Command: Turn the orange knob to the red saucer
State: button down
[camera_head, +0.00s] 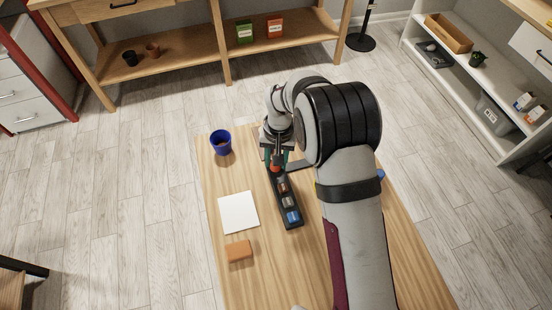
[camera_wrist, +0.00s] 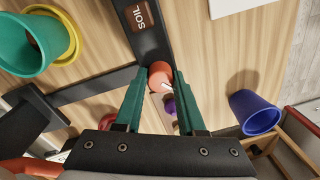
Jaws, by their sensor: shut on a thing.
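The orange knob (camera_wrist: 160,74) sits at the end of a black strip (camera_wrist: 150,52) in the wrist view, with a white mark on its near side pointing toward the lower right. It shows as a small orange-red spot (camera_head: 275,169) in the head view. My gripper (camera_wrist: 161,79) has its teal fingers on both sides of the knob and is shut on it. In the wrist view a small red thing (camera_wrist: 107,122), perhaps the red saucer, is partly hidden behind the left finger. A purple thing (camera_wrist: 170,106) shows between the fingers.
A blue pot (camera_head: 221,143), a white square (camera_head: 239,212) and an orange block (camera_head: 239,250) stand on the wooden table (camera_head: 222,277). A green pot (camera_wrist: 25,42) with a yellow saucer (camera_wrist: 73,40) is at the wrist view's upper left. My arm hides much of the table's right.

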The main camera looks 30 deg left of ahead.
jog(key=c, duration=0.5)
grip_release()
notch_tip(320, 180, up, 16)
jog(key=shift+d, duration=0.35)
jog(key=shift+w+f, duration=0.1)
jog(key=s+d+r+m, duration=0.3)
jog(key=d+r, duration=0.2)
jog(key=d, duration=0.6)
jog(key=s+d+f+m+y, duration=0.1)
jog(key=s+d+m, duration=0.6)
jog(key=s+d, duration=0.9)
jog(key=s, duration=0.3)
jog(key=shift+f, duration=0.2)
